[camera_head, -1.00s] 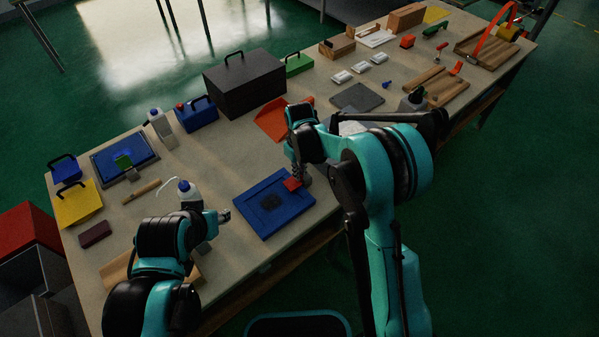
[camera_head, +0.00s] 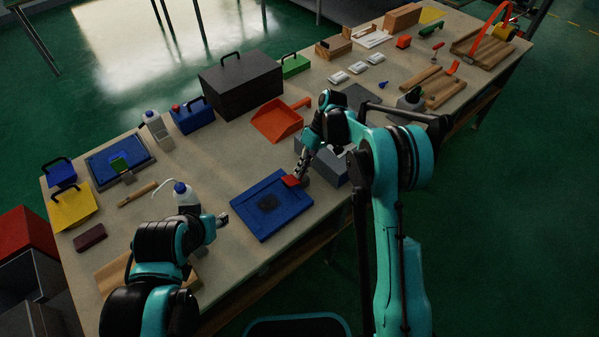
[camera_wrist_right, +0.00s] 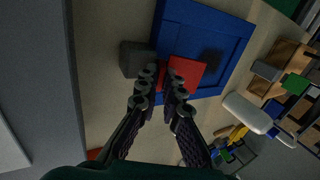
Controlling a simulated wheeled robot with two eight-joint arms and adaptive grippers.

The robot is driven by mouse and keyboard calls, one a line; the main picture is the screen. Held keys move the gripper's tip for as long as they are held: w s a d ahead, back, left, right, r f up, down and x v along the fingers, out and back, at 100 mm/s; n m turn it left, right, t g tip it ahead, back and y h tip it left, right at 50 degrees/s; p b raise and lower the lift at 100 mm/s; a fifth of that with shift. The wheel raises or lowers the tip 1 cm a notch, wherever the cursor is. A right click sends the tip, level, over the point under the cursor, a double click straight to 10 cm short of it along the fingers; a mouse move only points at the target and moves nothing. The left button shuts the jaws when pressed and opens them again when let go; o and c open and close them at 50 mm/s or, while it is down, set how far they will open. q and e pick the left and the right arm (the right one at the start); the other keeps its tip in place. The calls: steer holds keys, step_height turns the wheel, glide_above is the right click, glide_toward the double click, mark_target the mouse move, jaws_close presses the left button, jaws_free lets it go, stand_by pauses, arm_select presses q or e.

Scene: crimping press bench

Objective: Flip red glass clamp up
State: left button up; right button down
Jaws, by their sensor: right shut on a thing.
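The red glass clamp (camera_head: 290,181) is a small red plate at the right edge of the blue frame (camera_head: 250,222). My right gripper (camera_head: 299,174) is shut on the clamp from its right side. In the right wrist view the red clamp (camera_wrist_right: 188,70) overlaps the inner edge of the blue frame (camera_wrist_right: 228,28), with the dark fingertips (camera_wrist_right: 163,76) at its left edge. The fingers hide part of the clamp and its hinge. My left gripper (camera_head: 223,219) is left of the blue frame, apart from it; its jaws are too small to read.
A dark grey block (camera_wrist_right: 135,60) sits beside the clamp in the wrist view. A grey box (camera_head: 330,168) stands right of the frame, near my right arm. An orange dustpan (camera_head: 277,122) lies behind. A white bottle (camera_head: 186,197) stands near my left gripper.

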steer(key=shift+w+d+f+g+y, duration=0.15)
steer(key=shift+d+g+y, duration=0.1)
steer(key=shift+g+y, duration=0.3)
steer(key=c, duration=1.7)
jaws_free()
steer(key=v, duration=1.2)
steer(key=shift+d, duration=0.15)
